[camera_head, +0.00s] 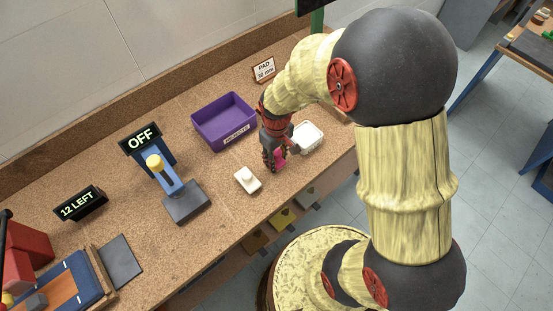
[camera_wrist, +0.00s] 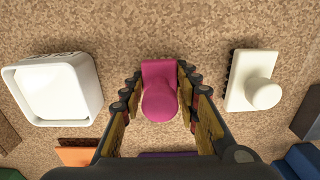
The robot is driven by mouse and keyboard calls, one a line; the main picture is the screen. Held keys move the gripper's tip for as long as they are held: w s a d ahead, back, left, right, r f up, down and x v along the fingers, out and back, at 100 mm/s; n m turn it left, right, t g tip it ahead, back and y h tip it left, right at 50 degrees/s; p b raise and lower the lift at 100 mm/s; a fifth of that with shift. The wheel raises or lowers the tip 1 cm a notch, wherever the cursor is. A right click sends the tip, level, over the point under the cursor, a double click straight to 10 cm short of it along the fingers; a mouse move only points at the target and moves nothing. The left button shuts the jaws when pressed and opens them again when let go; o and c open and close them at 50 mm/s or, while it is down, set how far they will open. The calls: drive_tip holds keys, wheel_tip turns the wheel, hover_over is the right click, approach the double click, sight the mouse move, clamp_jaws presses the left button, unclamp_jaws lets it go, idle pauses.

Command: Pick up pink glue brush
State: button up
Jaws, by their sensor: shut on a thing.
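The pink glue brush (camera_wrist: 159,92) is between the fingers of my gripper (camera_wrist: 160,95) in the wrist view, with its rounded handle toward the camera. In the head view my gripper (camera_head: 274,158) points down over the bench, and a bit of the pink brush (camera_head: 280,155) shows at its fingers. My gripper is shut on the brush. The brush's underside is hidden, so I cannot tell whether it touches the bench.
A white knobbed block (camera_head: 247,179) lies left of my gripper, and a white tray (camera_head: 308,137) stands close on its right. A purple bin (camera_head: 224,122) is behind. A blue lever stand (camera_head: 185,200) and "OFF" sign (camera_head: 140,138) stand farther left. Bare bench (camera_head: 225,215) lies in front.

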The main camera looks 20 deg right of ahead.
drive_tip(key=c, duration=0.5)
drive_tip(key=shift+c, duration=0.2)
drive_tip(key=shift+r, duration=0.1)
drive_tip(key=shift+r, duration=0.65)
drive_tip(key=s+d+r+p, duration=0.1)
drive_tip(key=s+r+p, duration=0.4)
drive_tip(key=s+r, duration=0.6)
drive_tip(key=s, duration=0.3)
drive_tip(key=shift+d+r+p, duration=0.15)
drive_tip(key=shift+r+p, duration=0.1)
drive_tip(key=shift+p, duration=0.1)
